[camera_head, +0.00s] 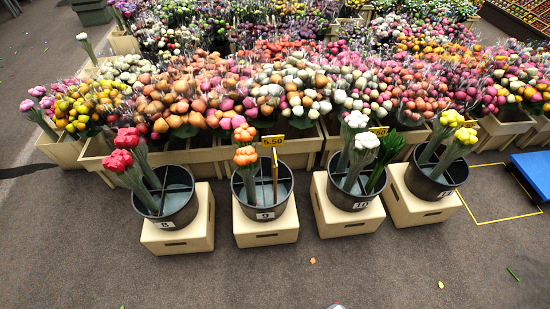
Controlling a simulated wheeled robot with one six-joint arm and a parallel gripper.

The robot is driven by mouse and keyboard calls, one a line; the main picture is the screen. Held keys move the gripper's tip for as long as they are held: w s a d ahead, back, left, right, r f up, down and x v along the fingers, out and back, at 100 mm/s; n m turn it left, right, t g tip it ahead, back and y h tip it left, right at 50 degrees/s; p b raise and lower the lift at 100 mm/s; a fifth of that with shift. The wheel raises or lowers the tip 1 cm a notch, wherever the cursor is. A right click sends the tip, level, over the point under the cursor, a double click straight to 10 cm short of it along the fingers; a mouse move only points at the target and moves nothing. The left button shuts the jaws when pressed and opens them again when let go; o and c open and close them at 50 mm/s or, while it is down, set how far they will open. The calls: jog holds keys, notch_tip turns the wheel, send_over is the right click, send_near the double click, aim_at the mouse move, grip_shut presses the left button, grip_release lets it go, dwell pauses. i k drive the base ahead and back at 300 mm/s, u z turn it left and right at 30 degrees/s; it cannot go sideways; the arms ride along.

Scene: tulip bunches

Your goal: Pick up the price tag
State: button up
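A yellow price tag (272,141) reading 5.50 stands upright above the black bucket marked 9 (266,214), on a thin yellow stick that runs down into the bucket beside orange tulips (245,156). Another yellow tag (379,131) shows behind the bucket marked 10 (358,204), partly hidden by white tulips and leaves. A third small yellow tag (470,124) shows behind the yellow tulips at the right; its writing is too small to read.
Several black buckets stand on cream boxes (265,239) in a row. Behind them are wooden crates (205,157) packed with tulip bunches. A blue platform (534,173) lies at the right edge. The grey floor in front is clear apart from small petals and a green scrap.

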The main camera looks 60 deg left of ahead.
aim_at(273, 142)
jog(key=u, duration=0.75)
jog(key=i, duration=0.85)
jog(key=u, duration=0.9)
